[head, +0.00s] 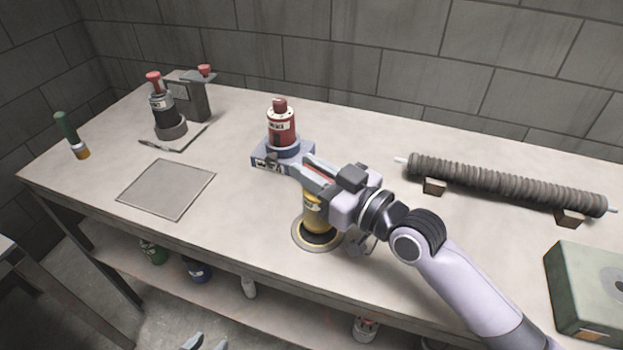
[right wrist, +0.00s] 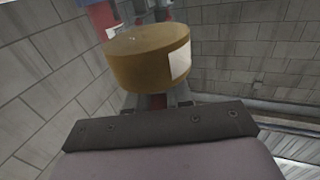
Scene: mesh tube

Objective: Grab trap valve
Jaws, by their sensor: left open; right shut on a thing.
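A yellow cylinder (head: 313,219) with a pale label stands at a round, pale-rimmed base (head: 298,238) near the bench's front edge. My right gripper (head: 312,174) is shut on it from above and partly hides it. In the right wrist view the yellow cylinder (right wrist: 148,58) shows its flat end and white label beyond the fingers. A red valve-like body (head: 281,125) stands upright on a blue-grey block (head: 285,157) just behind the right gripper. I cannot tell which part is the trap valve. My left gripper (head: 205,342) shows only its tips at the bottom edge, open and empty.
A ribbed mesh tube (head: 505,182) rests on two blocks at the right. A green box (head: 590,290) is at the right front. A dark red-topped valve (head: 165,110), a green-handled tool (head: 71,134) and a flat grey plate (head: 167,188) are at the left.

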